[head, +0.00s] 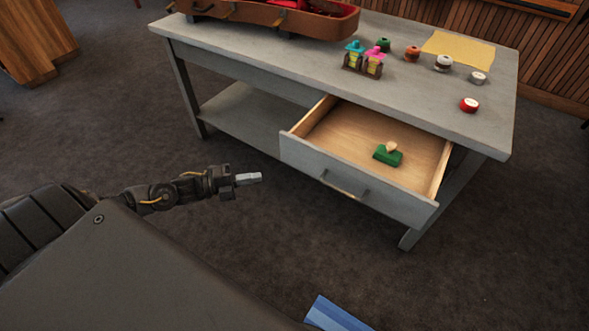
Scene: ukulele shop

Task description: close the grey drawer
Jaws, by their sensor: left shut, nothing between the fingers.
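The grey drawer (325,173) stands pulled out from the front of a grey table (440,110). Its front has a bar handle (343,187), and its inside is pale wood. A green block with a cream-coloured piece on top (388,153) lies inside the drawer. My left gripper (255,178) is shut and empty. In the picture it is to the left of the drawer front and apart from it, over the floor. My right gripper is not in view.
On the tabletop are an open brown case with red lining (290,22), two bottles in a holder (363,62), several small round tins and a yellow cloth (458,49). A lower shelf (245,115) spans the table legs. Carpet (250,245) before the drawer looks clear. A blue object (335,314) shows at the bottom edge.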

